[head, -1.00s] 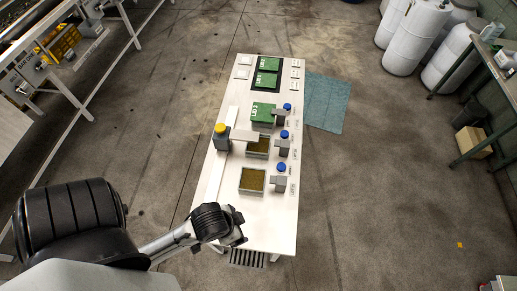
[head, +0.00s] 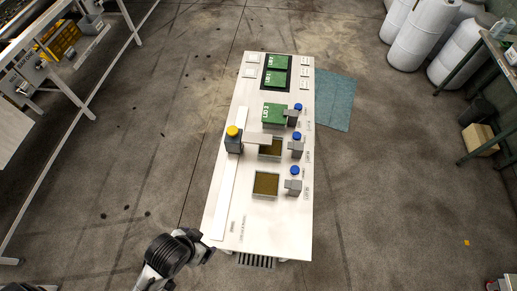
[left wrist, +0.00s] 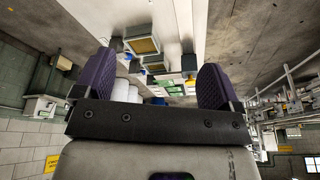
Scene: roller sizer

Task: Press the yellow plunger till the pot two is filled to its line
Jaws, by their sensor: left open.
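The yellow plunger (head: 233,131) tops a dark dispenser (head: 233,145) at the left side of the white table, on a pale strip. A spout reaches right from it over a square pot (head: 269,149) with brownish contents; I cannot read its line. A nearer pot (head: 266,183) is open with similar contents. A farther pot (head: 274,114) has a green lid marked LID 2. My left gripper (left wrist: 157,95) is open and empty, its two purple fingers apart in the left wrist view. In the head view my left arm (head: 172,255) is by the table's near left corner. My right gripper is out of view.
Several blue-topped grey fixtures (head: 295,171) line the table's right side. Two green lids (head: 277,63) lie on a dark mat at the far end, with small white plates beside them. The table's near end (head: 265,230) is clear.

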